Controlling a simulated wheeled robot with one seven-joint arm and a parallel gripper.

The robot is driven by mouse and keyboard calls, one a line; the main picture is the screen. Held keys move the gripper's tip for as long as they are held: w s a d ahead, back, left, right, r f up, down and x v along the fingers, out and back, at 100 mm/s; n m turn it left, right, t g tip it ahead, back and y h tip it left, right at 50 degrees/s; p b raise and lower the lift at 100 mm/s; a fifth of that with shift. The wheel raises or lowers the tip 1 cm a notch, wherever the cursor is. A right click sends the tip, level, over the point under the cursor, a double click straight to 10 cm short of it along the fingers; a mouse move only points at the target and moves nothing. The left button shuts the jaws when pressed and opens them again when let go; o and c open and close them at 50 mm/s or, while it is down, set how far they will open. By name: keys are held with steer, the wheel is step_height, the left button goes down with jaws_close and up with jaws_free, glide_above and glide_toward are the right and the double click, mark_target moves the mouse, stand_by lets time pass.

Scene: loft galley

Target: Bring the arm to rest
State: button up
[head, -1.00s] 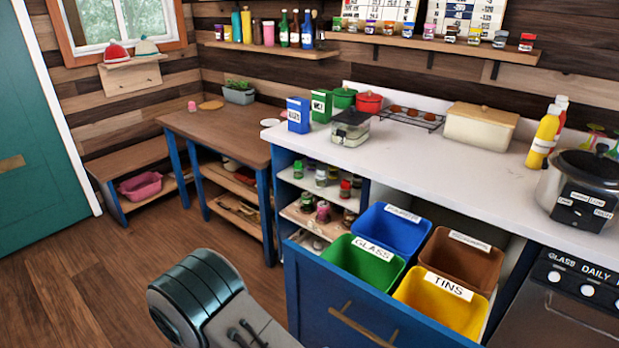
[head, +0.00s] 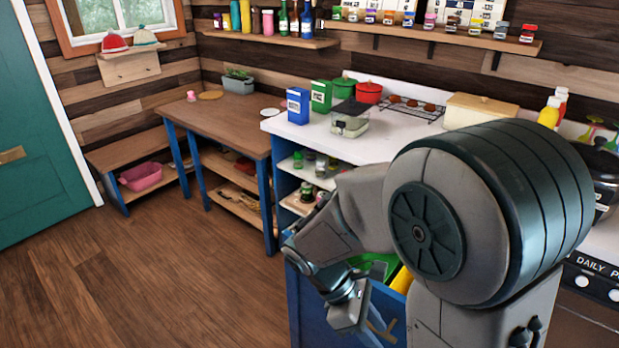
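My arm is raised and folded in the right half of the head view, with its large grey and dark joint close to the camera. The forearm reaches left and bends down to my gripper (head: 349,312), which hangs low in front of the open blue drawer (head: 307,310). The fingertips are not clear, so I cannot tell whether it is open or shut. No held object can be made out. My arm hides most of the drawer's bins; only parts of the green bin (head: 378,266) and the yellow bin (head: 402,280) show.
The white counter (head: 375,150) carries a blue box (head: 298,105), a clear container with a dark lid (head: 350,119) and a cream bread bin (head: 478,110). A wooden table (head: 228,122) and low bench stand left. The floor (head: 150,270) at left is clear.

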steer(key=s+d+r+m+t+y+p, duration=0.1)
steer(key=d+r+m+t+y, duration=0.2)
steer(key=r+m+t+y, duration=0.3)
step_height(320, 180, up, 4)
steer(key=m+y, duration=0.1)
steer(key=m, duration=0.8)
steer(key=shift+s+d+r, duration=0.15)
steer(key=shift+s, duration=0.05)
